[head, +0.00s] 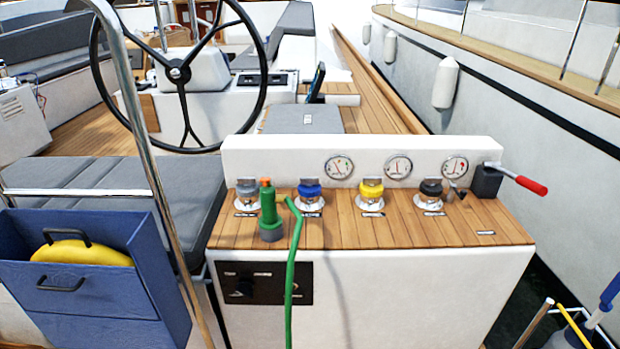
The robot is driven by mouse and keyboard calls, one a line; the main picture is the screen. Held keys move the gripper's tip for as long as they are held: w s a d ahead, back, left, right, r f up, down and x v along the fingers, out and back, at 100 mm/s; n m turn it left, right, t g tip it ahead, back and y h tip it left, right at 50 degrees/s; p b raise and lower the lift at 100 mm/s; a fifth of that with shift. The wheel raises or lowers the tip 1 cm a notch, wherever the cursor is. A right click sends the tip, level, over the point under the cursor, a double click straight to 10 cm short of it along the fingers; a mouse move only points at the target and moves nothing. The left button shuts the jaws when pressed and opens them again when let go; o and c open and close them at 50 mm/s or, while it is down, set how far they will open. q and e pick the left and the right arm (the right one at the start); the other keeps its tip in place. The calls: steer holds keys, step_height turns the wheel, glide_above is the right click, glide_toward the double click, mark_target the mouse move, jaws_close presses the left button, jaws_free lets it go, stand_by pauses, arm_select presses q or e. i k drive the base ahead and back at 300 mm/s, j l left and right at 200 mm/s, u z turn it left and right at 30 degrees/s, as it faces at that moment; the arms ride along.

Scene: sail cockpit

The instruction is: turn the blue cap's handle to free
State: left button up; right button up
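The blue cap (310,190) sits on a round chrome fitting on the teak top of the white console, second from the left in a row of caps. A small label plate lies in front of it. The green hose (293,260) passes just left of it and hangs over the console's front. The cap's handle is too small to read its exact direction. Neither of my grippers shows in the head view.
Grey (247,187), yellow (371,189) and black (431,189) caps share the row. A green nozzle (269,212) stands left of the blue cap. A red-handled lever (528,185) sticks out at right. Gauges (398,167) line the panel behind. The teak front strip right of the hose is clear.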

mark_target(309, 181)
steer(key=u, duration=0.75)
steer(key=l+u, duration=0.8)
steer(key=u, duration=0.2)
steer(key=l+u, duration=0.15)
steer(key=l, duration=0.35)
steer(key=k+l+u, duration=0.15)
steer(key=l, duration=0.3)
